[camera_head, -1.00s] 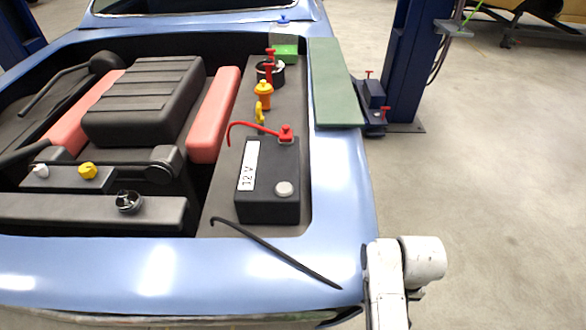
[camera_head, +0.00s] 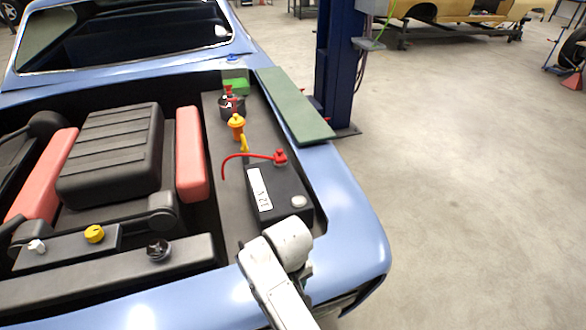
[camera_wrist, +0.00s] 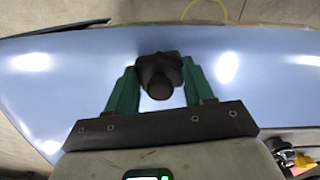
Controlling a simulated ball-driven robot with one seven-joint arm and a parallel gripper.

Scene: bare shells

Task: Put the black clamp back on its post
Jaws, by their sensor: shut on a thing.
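The black battery (camera_head: 275,205) stands in the engine bay, with a white 12 V label. A red clamp (camera_head: 280,157) with a red cable sits at its far corner. A bare pale round post (camera_head: 299,202) shows at its near corner. In the wrist view my gripper (camera_wrist: 160,82) has its green fingers closed on both sides of the black clamp (camera_wrist: 158,78), held over the blue bodywork. In the head view my arm covers the car's front corner, and the gripper and clamp cannot be made out.
The blue fender (camera_head: 345,215) borders the battery on the right. A green mat (camera_head: 295,105) lies on the fender further back. A yellow-orange cap (camera_head: 236,122) stands behind the battery. A dark blue lift post (camera_head: 338,70) rises beyond the car. Open floor lies to the right.

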